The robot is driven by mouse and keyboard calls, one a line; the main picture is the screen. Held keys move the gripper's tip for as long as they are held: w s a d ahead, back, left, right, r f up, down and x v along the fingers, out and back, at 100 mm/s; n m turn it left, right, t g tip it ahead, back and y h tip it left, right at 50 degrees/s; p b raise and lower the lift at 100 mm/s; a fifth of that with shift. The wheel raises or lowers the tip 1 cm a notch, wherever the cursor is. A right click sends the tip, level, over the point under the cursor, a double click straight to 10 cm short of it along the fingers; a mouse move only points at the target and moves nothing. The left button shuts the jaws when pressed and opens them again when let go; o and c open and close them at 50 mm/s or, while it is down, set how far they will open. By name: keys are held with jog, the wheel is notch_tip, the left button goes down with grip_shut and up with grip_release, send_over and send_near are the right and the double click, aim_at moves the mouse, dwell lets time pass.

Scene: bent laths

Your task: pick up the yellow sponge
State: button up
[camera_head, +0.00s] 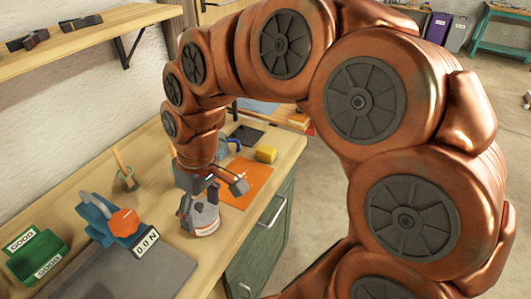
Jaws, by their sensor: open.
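The yellow sponge (266,155) lies on the wooden workbench (163,153), near its far right edge and just beyond the orange mat. My gripper (212,207) points down over the bench, in front of the sponge and apart from it. Its fingers are spread open. A grey and white round object (203,220) stands at the fingers; I cannot tell whether they touch it. The sponge is in plain view to the right of my gripper.
An orange mat (247,180) lies beside my gripper. A blue device with an orange knob (123,222), a green bin marked GOOD (33,256) and a small cup with a stick (126,178) stand to the left. A shelf (95,34) hangs above. Open floor lies right of the bench.

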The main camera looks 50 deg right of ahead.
jog(key=w+d+n+t+y, duration=0.1)
jog(key=w+d+t, duration=0.1)
jog(key=w+d, duration=0.65)
jog(key=m+t+h, duration=0.1)
jog(key=t, duration=0.1)
send_over(268, 150)
jog(key=s+d, duration=0.1)
jog(key=f, duration=0.8)
jog(key=shift+d+p, duration=0.2)
jog(key=shift+p, duration=0.15)
jog(key=shift+d+f, duration=0.1)
jog(key=shift+f, duration=0.2)
jog(key=shift+p+x, duration=0.5)
jog(key=shift+x, duration=0.5)
jog(key=shift+s+a+f+p, duration=0.1)
jog(key=shift+a+f+p, duration=0.05)
jog(key=shift+f+p, duration=0.25)
jog(key=shift+s+a+f+p, duration=0.1)
jog(key=shift+a+f+p, duration=0.15)
jog(key=shift+f, duration=0.15)
jog(key=shift+p+x, duration=0.55)
jog(key=shift+x, duration=0.65)
jog(key=shift+w+f, duration=0.1)
jog(key=shift+f, duration=0.6)
